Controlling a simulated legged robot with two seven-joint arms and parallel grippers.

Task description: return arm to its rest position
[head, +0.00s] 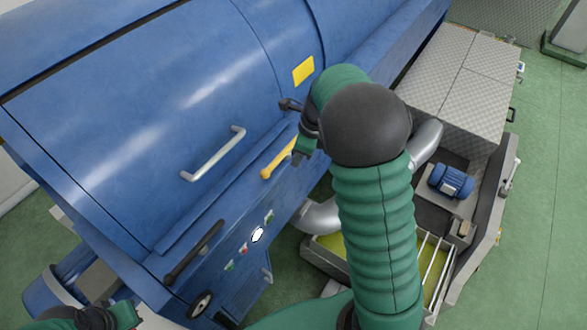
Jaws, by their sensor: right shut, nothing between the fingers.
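My right arm has a green ribbed sleeve and a dark round joint, and it rises from the bottom right to the middle of the head view. Its gripper (301,150) is small in the picture, shut and empty, in front of the blue machine. The gripper's tip appears close to the upper end of a yellow handle (279,158); I cannot tell whether they touch. Part of my left arm's end (98,318), green and black, shows at the bottom left edge, cut off by the frame; its fingers cannot be made out.
The large blue machine (200,80) fills the left and top, with a grey bar handle (213,154) and a dark handle (194,252). Right of my arm are a blue motor (450,181) and a grey metal platform (462,75). Green floor (545,190) is clear at far right.

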